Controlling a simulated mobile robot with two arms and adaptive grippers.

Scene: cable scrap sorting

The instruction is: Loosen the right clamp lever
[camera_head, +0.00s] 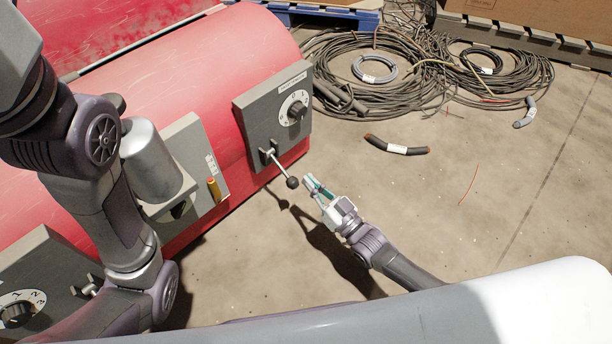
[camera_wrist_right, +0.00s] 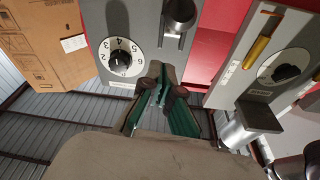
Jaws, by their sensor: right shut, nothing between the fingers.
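The right clamp lever (camera_head: 278,166) is a thin metal rod with a black ball knob (camera_head: 292,182) at its end. It sticks out from a bracket on the grey dial panel (camera_head: 259,98). My right gripper (camera_head: 312,186) is shut and empty, with its fingertips just right of the knob; I cannot tell if they touch. In the right wrist view its green-padded fingers (camera_wrist_right: 164,92) are in front of the panel with its white dial (camera_wrist_right: 122,58). The lever is not clear there. My left arm crosses the left side, and its gripper is not in view.
The panel is on a red machine (camera_head: 200,60). A middle panel has an orange-yellow handle (camera_head: 214,189), and another dial (camera_head: 17,313) is at lower left. Cable coils (camera_head: 375,68) and a short black cable piece (camera_head: 395,148) lie on the floor. Floor right of my gripper is mostly clear.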

